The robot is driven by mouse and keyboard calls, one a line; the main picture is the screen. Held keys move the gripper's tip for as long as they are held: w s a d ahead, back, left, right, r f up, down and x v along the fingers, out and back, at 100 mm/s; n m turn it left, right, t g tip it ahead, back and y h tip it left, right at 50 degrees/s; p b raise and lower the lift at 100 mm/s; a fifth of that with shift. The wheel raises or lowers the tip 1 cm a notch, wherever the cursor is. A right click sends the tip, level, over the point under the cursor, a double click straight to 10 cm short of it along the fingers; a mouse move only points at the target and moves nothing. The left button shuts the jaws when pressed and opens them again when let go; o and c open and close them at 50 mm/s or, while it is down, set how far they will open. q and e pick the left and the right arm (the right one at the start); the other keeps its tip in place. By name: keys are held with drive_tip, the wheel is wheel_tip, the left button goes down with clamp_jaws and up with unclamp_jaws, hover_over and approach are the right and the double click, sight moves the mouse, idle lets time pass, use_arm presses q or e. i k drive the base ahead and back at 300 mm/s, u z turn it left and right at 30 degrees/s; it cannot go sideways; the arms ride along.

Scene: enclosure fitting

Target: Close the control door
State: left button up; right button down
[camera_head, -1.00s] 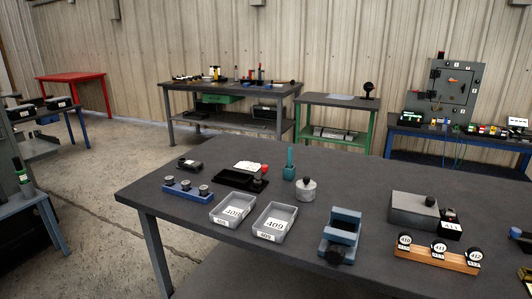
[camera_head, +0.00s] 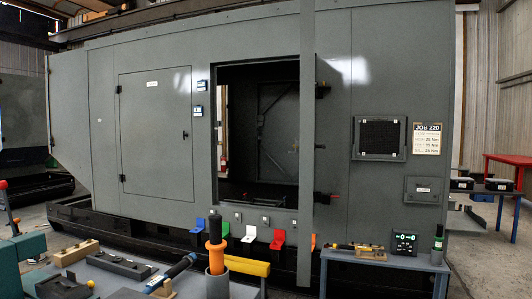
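A large grey enclosure (camera_head: 260,60) fills the middle of the head view. A dark rectangular opening (camera_head: 255,150) in its front shows the interior. A tall grey panel (camera_head: 308,130) at the opening's right side is seen nearly edge-on and looks like a door swung open towards me. Another door (camera_head: 155,135), left of the opening, is shut and carries a small white label. I cannot read which one is the control door. Neither of my grippers is in view.
A bench with tools and an orange-handled tool (camera_head: 215,245) stands front left. A blue-grey table (camera_head: 385,259) with small items stands front right. Coloured brackets (camera_head: 278,239) line the enclosure's lower front. A red table (camera_head: 508,162) is far right.

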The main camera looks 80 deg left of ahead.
sight(308, 89)
drive_tip(key=u, duration=1.55)
drive_tip(key=i, duration=3.1)
drive_tip(key=u, duration=2.85)
drive_tip(key=i, duration=0.3)
drive_tip(key=z, duration=0.8)
